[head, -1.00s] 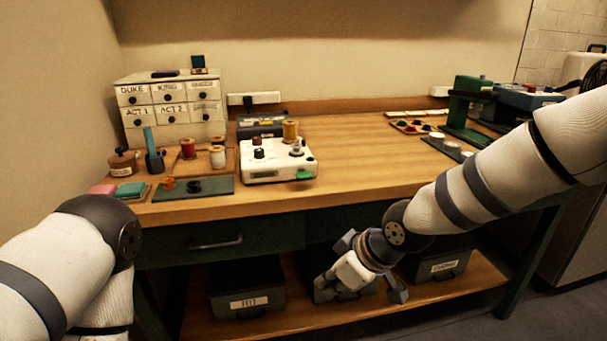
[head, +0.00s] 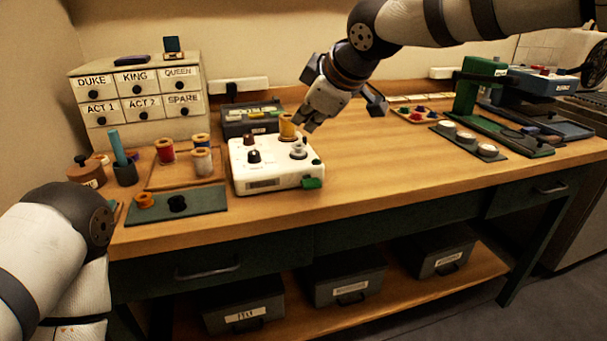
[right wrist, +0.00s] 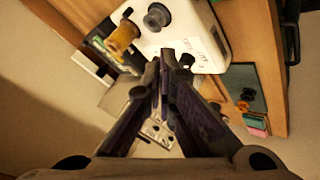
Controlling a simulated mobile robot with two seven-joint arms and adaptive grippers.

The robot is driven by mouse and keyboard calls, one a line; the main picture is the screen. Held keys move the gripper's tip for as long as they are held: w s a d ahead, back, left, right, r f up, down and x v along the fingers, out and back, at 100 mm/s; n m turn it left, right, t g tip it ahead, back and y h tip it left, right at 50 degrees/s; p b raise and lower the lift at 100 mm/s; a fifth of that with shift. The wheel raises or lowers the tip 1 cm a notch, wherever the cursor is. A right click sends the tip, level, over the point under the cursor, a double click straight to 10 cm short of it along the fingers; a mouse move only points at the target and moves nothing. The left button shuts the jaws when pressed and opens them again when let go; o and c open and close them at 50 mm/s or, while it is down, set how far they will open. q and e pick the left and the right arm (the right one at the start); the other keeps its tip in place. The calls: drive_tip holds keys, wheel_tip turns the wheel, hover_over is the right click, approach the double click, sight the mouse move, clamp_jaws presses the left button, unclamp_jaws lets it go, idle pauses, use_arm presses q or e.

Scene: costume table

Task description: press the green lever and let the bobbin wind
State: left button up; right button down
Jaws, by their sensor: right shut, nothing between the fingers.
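The white bobbin winder (head: 275,178) stands near the table's front edge, left of the middle. Its green lever (head: 312,183) sticks out at the front right corner. A grey bobbin (head: 298,150) sits on top, with a yellow thread spool (head: 287,127) behind it. My right gripper (head: 304,127) is shut and empty, above the winder beside the yellow spool. The right wrist view shows its closed fingers (right wrist: 164,62), the winder (right wrist: 192,35), spool (right wrist: 123,36) and bobbin (right wrist: 157,17); the lever is not visible there. My left gripper is out of view.
Left of the winder are a green mat (head: 190,202), a wooden tray (head: 160,181) with thread spools and a drawer cabinet (head: 138,95). A dark box (head: 248,117) stands behind. The tabletop (head: 385,160) to the right is clear up to a dark strip (head: 470,142).

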approach(304, 179)
drive_tip(key=shift+w+a+f, duration=0.4)
drive_tip(key=shift+w+a, duration=0.05)
drive_tip(key=shift+w, duration=0.35)
drive_tip(key=shift+w+a+f, duration=0.4)
drive_tip(key=shift+w, duration=0.35)
drive_tip(key=shift+w+a+f, duration=0.4)
drive_tip(key=shift+w+a, duration=0.05)
drive_tip(key=shift+w, duration=0.35)
drive_tip(key=shift+f, duration=0.15)
drive_tip(key=shift+f, duration=0.3)
drive_tip(key=shift+f, duration=0.95)
idle(0.4)
drive_tip(key=shift+r, duration=1.4)
drive_tip(key=shift+r, duration=0.1)
